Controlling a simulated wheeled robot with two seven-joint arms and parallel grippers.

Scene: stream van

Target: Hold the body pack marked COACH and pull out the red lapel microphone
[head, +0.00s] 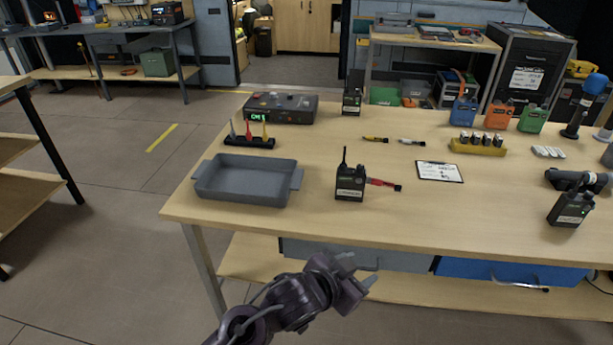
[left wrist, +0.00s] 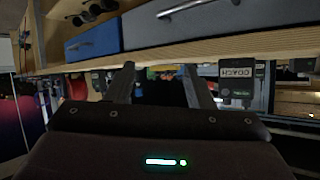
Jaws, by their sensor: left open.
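The body pack marked COACH (head: 350,185) stands upright on the workbench near its front edge, antenna up.
A grey tray (head: 248,181) stands left of the pack and a clipboard (head: 440,171) lies right of it. Another pack (head: 571,207) stands at the right, and one more (head: 352,101) at the back. Yellow (head: 375,139) and white (head: 411,142) microphones lie behind. A blue drawer (head: 511,274) is below.

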